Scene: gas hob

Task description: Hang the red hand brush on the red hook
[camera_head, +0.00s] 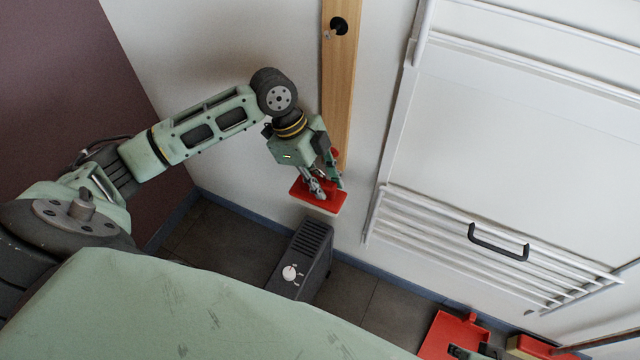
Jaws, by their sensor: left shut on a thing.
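My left gripper (326,184) is shut on the red hand brush (318,200), in front of the lower part of the wooden board. The brush's flat red head with a pale underside shows below the fingers. Its handle is mostly hidden by the gripper. The wooden board (342,80) runs up the wall and bears a black round hook or knob (338,26) near the top. A small grey-green part at the bottom edge seems to be my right gripper (474,352), mostly cut off.
A white drying rack (460,235) with a black handle (497,243) stands on the wall to the right. A dark grey box-shaped unit (303,262) stands on the floor below the brush. A red dustpan (448,328) and another red object (530,346) are at bottom right.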

